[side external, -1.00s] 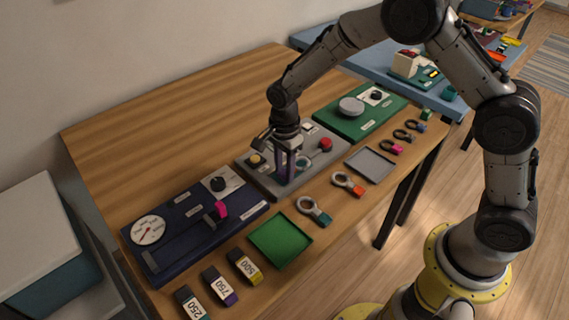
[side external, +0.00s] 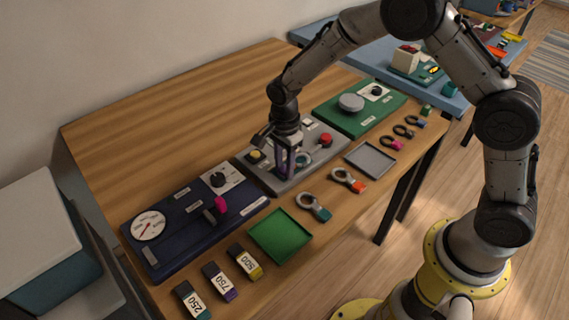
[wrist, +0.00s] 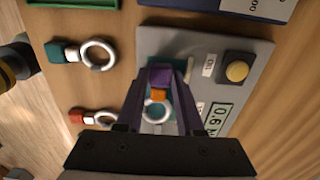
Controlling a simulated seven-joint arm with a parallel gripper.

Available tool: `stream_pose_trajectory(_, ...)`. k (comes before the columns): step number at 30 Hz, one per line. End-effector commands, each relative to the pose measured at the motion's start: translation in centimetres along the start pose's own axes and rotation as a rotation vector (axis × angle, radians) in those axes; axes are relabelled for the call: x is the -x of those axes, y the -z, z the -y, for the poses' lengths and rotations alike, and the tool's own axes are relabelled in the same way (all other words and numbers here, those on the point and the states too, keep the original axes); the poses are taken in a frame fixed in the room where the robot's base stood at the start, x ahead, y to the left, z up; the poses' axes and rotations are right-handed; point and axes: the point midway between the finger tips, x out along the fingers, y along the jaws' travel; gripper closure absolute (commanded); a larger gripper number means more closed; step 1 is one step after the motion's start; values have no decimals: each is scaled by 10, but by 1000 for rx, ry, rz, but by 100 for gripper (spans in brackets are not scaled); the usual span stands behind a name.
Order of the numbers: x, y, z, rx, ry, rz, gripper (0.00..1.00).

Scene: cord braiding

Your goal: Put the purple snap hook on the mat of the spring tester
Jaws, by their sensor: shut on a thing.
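The purple snap hook (wrist: 161,76) is between my fingertips in the wrist view, purple block toward the top and a pale ring below it, with an orange part between. My gripper (wrist: 160,84) is shut on it. Behind it a teal mat (wrist: 181,68) shows on the grey panel (wrist: 147,42), which I take to be the spring tester. In the side view my gripper (side external: 284,172) points down over this grey panel (side external: 260,177), between its yellow button and red knob. The fingers mostly hide the hook there; I cannot tell whether it touches the mat.
A blue panel with a dial (side external: 149,226) lies left, a green panel (side external: 333,116) right. In front are a teal hook (side external: 314,206), an orange hook (side external: 348,181), a green tray (side external: 280,237), a grey tray (side external: 370,160) and labelled blocks (side external: 219,283). The table's back is clear.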

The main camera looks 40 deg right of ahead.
Motion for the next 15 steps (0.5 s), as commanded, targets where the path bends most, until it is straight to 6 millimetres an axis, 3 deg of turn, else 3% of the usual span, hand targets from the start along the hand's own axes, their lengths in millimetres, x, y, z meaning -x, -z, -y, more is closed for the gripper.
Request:
stream_pose_trajectory(9, -4, 0, 0, 0, 0, 0, 100)
stream_pose_trajectory(10, -4, 0, 0, 0, 1, 0, 62)
stream_pose_trajectory(15, -4, 0, 0, 0, 1, 0, 31)
